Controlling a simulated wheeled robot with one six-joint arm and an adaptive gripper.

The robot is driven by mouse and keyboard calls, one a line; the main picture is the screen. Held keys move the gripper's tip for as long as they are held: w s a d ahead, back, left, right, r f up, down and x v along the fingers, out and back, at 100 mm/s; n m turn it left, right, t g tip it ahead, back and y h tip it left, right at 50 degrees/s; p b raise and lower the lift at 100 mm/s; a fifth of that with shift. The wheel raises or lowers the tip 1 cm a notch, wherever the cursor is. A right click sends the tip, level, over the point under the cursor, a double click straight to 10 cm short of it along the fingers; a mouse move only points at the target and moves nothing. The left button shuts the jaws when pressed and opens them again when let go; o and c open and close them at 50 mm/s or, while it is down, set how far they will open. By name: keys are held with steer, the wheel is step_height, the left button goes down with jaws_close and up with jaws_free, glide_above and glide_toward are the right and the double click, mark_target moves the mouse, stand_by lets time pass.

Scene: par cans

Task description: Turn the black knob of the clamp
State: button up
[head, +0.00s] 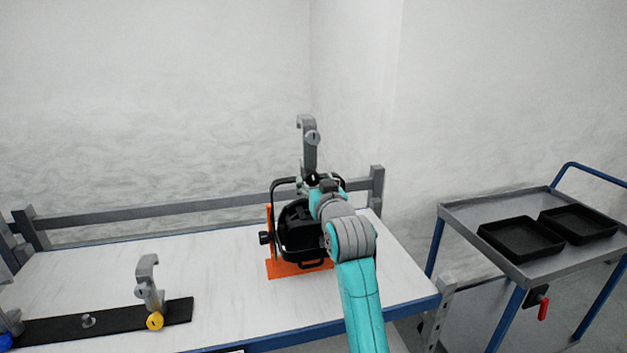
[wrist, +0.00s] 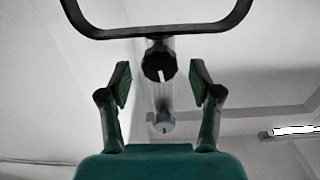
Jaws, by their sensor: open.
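The grey clamp (head: 309,150) stands upright above the black par can (head: 297,232), which sits on an orange stand (head: 283,269) on the bench. In the wrist view, the clamp's black knob (wrist: 158,60), with a pale mark on it, is seen between my fingertips. The grey clamp body (wrist: 164,105) runs below it in that picture, and the black yoke (wrist: 160,34) crosses above. My gripper (wrist: 160,68) is open, one finger on each side of the knob, with visible gaps. I cannot tell how deep the knob sits between them. In the head view, my arm partly hides the can.
Another grey clamp (head: 149,283) with a yellow knob (head: 155,321) stands on a black bar (head: 108,322) at the bench's front left. A grey rail (head: 150,209) runs along the back. A cart (head: 470,228) with two black trays stands to the right. The bench's left middle is clear.

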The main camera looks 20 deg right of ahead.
steer(key=shift+w, duration=0.85)
steer(key=c, duration=1.2)
steer(key=shift+o, duration=0.2)
steer(key=shift+n, duration=0.4)
